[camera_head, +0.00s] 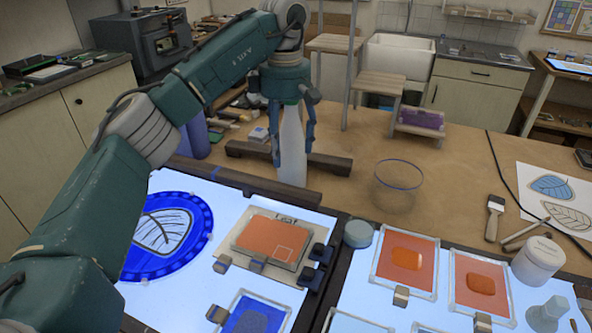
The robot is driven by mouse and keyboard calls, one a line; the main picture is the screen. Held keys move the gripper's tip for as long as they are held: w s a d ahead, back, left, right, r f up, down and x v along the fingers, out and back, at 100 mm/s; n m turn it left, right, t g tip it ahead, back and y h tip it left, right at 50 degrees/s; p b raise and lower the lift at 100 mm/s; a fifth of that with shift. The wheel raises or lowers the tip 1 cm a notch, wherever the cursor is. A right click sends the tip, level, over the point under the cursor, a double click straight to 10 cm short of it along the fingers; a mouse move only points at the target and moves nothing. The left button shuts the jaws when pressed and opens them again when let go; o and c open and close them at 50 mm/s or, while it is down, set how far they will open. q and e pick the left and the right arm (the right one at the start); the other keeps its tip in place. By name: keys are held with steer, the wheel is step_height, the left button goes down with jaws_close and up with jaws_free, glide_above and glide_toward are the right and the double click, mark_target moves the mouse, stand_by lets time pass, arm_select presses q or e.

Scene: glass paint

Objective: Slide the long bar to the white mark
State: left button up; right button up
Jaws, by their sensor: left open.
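A long dark brown bar (329,163) lies on the tan worktop behind the light tables; its middle is partly hidden by my left gripper and a white upright piece. My left gripper (292,150) points down over the bar, open, with one finger on each side of the white upright piece (292,172). This piece looks like a slim bottle; I cannot tell whether the fingers touch it or the bar. I cannot make out a clear white mark on the worktop. My right gripper is out of view.
A clear glass bowl (398,185) stands right of the bar. In front are light panels with a blue round glass (165,235) and orange panes (405,260). A brush (494,217), a white jar (538,260) and leaf drawings (553,196) lie right.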

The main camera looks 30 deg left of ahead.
mark_target(286, 186)
arm_select(q)
steer(key=f+p, duration=0.2)
steer(key=f, duration=0.7)
steer(key=shift+s, duration=0.2)
steer(key=shift+s+f, duration=0.1)
steer(key=shift+f, duration=0.6)
